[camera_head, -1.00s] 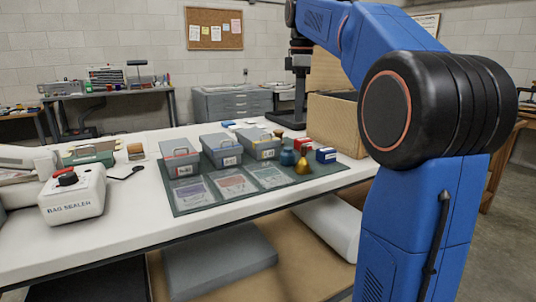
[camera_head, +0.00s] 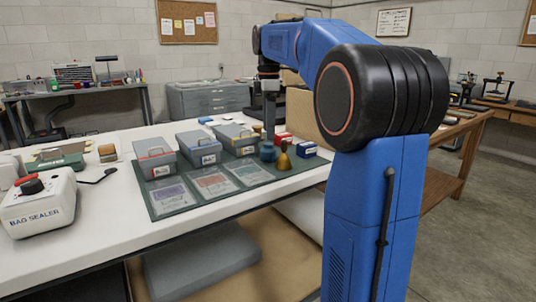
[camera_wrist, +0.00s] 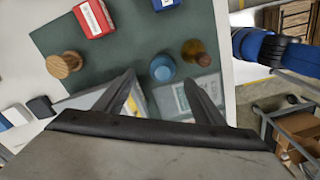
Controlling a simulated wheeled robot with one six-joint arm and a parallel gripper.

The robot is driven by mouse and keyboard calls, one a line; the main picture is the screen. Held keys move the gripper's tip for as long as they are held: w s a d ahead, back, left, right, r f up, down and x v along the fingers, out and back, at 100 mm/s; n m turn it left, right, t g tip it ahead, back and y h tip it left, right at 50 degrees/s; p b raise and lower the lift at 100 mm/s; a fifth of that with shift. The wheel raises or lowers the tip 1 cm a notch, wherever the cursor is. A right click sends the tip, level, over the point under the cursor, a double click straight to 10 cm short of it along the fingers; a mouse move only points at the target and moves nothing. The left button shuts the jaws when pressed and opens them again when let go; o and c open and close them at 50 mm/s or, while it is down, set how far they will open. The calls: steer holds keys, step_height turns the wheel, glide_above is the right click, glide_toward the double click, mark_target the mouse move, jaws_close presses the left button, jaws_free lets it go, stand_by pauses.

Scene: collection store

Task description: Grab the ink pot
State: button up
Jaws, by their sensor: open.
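A round blue-teal pot, which looks like the ink pot (camera_head: 267,153), stands on the dark green mat (camera_head: 190,206) near its right end. It also shows in the wrist view (camera_wrist: 161,69), seen from above between and just beyond my fingertips. My gripper (camera_wrist: 160,79) is open and empty, pointing down over the mat. In the head view its end (camera_head: 270,128) hangs above and behind the pot, apart from it as far as I can tell. A brass bell (camera_head: 284,160) stands close to the right of the pot.
A red box (camera_head: 284,138) and a blue box (camera_head: 306,149) stand behind and right of the pot. A round wooden object (camera_wrist: 64,65) lies left in the wrist view. Grey lidded boxes (camera_head: 198,149) line the mat. A bag sealer (camera_head: 38,208) stands at far left.

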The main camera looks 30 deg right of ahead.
mark_target(268, 143)
steer(key=shift+s+a+f, duration=0.1)
steer(key=shift+f, duration=1.65)
steer(key=shift+s+a+f, duration=0.1)
steer(key=shift+f, duration=1.65)
steer(key=c, duration=1.2)
